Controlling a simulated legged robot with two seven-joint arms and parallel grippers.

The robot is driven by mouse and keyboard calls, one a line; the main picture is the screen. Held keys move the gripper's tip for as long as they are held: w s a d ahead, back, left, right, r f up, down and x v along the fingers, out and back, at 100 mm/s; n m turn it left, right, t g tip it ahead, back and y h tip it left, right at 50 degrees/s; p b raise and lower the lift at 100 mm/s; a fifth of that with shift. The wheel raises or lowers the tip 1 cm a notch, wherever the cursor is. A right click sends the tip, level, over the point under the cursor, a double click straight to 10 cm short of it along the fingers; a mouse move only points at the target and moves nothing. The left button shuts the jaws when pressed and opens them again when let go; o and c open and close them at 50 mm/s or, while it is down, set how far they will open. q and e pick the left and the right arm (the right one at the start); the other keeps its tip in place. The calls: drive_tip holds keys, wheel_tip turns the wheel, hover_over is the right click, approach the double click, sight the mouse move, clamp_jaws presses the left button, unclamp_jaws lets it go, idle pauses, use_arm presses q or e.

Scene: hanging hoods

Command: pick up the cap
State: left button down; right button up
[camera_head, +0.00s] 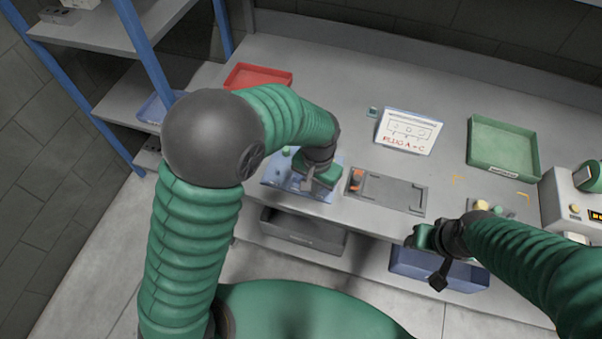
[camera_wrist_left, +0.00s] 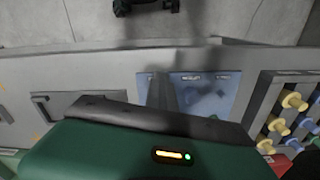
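No cap can be made out for sure. A small pale green round piece (camera_head: 286,151) shows at the back of the blue tray (camera_head: 268,177), partly hidden by my left arm. My left gripper (camera_head: 312,184) points down over this tray. In the left wrist view, the tray (camera_wrist_left: 228,82) lies beyond the blurred dark finger (camera_wrist_left: 160,92), with shadows across it. I see nothing clearly held, and the finger gap is not clear. My right gripper (camera_head: 424,238) is by the bench's front edge, its fingers too small to read.
A grey plate with an orange part (camera_head: 357,178) lies right of the blue tray. A sign (camera_head: 408,132), a green tray (camera_head: 502,148) and a red tray (camera_head: 257,77) stand behind. Yellow knobs (camera_head: 482,205) are near my right arm. The bench's middle back is clear.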

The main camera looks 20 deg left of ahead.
use_arm(q)
drive_tip(key=s+d, duration=0.3)
drive_tip(key=d, duration=0.4)
drive_tip(key=shift+s+d+r, duration=0.25)
drive_tip(key=shift+s+r, duration=0.05)
drive_tip(key=shift+s, duration=0.1)
drive_tip(key=c, duration=2.2)
unclamp_jaws()
drive_tip(key=shift+s+a+r, duration=0.1)
drive_tip(key=shift+a, duration=0.2)
drive_tip(key=c, duration=1.9)
unclamp_jaws()
drive_tip(key=shift+a, duration=0.1)
drive_tip(key=shift+c, duration=0.2)
drive_tip(key=o, duration=0.5)
drive_tip(key=shift+c, duration=0.2)
drive_tip(key=o, duration=1)
drive_tip(key=shift+d, duration=0.3)
drive_tip(key=shift+o, duration=0.2)
drive_tip(key=shift+a, duration=0.1)
drive_tip(key=shift+a, duration=0.1)
